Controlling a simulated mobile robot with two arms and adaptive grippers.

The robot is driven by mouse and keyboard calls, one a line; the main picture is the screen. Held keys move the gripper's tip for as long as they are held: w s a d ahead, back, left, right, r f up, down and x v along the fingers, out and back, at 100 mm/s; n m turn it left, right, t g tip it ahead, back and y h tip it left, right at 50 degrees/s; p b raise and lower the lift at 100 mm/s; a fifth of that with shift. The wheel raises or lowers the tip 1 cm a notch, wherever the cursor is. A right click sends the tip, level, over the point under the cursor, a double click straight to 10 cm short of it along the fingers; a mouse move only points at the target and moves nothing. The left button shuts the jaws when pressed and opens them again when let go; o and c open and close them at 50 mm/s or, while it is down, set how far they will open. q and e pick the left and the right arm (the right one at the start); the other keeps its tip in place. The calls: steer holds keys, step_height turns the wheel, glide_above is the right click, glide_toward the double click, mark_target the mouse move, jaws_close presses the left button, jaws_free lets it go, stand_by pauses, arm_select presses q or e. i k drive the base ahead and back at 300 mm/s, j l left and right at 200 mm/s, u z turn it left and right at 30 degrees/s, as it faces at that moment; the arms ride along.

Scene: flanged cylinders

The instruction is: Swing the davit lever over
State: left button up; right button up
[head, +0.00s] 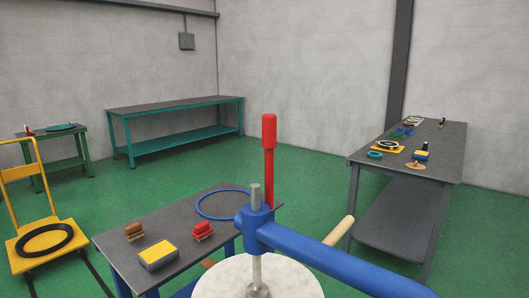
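A davit with a thick blue arm (330,262) stands close in front of me. Its arm runs from a blue hub (254,230) to the lower right edge of the head view. A grey pin (256,196) stands up from the hub, and a rod below it meets a round pale lid (225,280). A red lever (269,160) with a thicker grip at its top stands upright just behind the hub. Its lower end is hidden by the hub and arm. Neither of my grippers is in view.
A tan bar (339,230) sticks up behind the blue arm. A low table (190,270) at left holds blocks and a blue ring (224,204). A yellow trolley (60,240) carries a black ring. A grey workbench (445,165) stands at right. Green floor lies open between the tables.

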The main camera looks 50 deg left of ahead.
mark_target(269, 121)
steer(key=i+l+u, duration=0.15)
steer(key=u, duration=0.3)
steer(key=i+l+u, duration=0.1)
steer(key=l+u, duration=0.35)
steer(key=i+l+u, duration=0.1)
steer(key=l+u, duration=0.15)
steer(key=u, duration=0.15)
steer(key=l+u, duration=0.7)
steer(key=u, duration=0.2)
steer(key=l+u, duration=0.3)
steer(key=l, duration=0.15)
steer(key=k+l+u, duration=0.1)
steer(key=l+u, duration=0.2)
steer(key=l, duration=0.2)
